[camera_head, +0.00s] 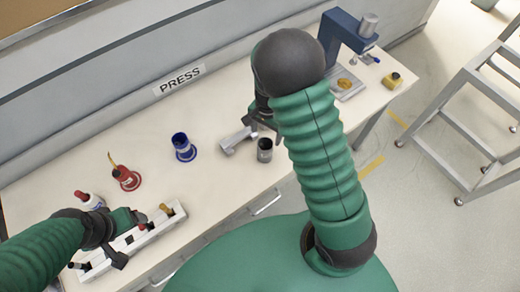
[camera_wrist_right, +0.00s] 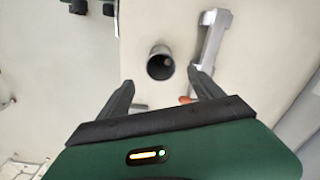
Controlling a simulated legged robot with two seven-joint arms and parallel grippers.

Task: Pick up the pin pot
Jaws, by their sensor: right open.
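I take the dark grey cylindrical cup (camera_head: 265,150) near the bench's front edge to be the pin pot. It stands upright, and its open mouth shows in the right wrist view (camera_wrist_right: 160,66). My right gripper (camera_head: 262,124) is above and behind it, partly hidden by my arm. In the right wrist view its fingers (camera_wrist_right: 160,80) are apart and empty, with the pot just beyond the gap between the tips. My left gripper (camera_head: 130,238) is over a white rack at the lower left, its fingers apart.
A grey metal piece (camera_head: 236,140) lies close beside the pot. A blue pot (camera_head: 184,148) and a red pot (camera_head: 126,178) stand to the left. The white rack (camera_head: 155,235) is at the front left. A blue press (camera_head: 345,38) stands at the far right of the bench.

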